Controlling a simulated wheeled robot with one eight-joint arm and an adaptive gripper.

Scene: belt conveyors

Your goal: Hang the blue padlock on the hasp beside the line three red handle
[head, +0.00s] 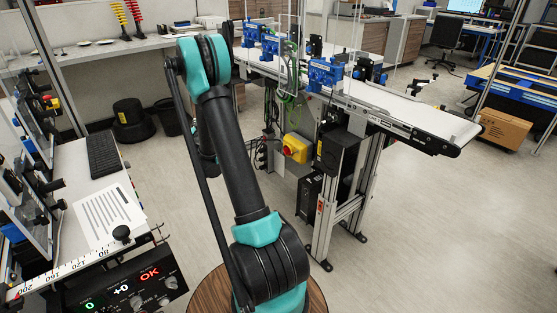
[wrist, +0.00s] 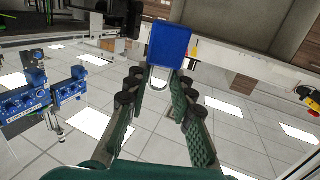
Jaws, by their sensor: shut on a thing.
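In the wrist view my gripper (wrist: 158,82) has its dark green ribbed fingers closed toward each other, with the blue padlock (wrist: 170,46) at their tips. The padlock's blue body points away from the gripper, and its metal shackle (wrist: 158,78) lies between the fingertips. In the head view my arm hides the gripper, and the padlock does not show. A yellow box with a red knob or handle (head: 294,148) is on the conveyor frame. I cannot tell if it belongs to line three. I cannot make out a hasp beside it.
A belt conveyor (head: 420,112) with blue fixtures (head: 325,73) stands at the back and right. A desk with a keyboard (head: 103,155) is at the left. Open floor (head: 440,225) lies at the right. Blue fixtures (wrist: 27,98) also show at the left in the wrist view.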

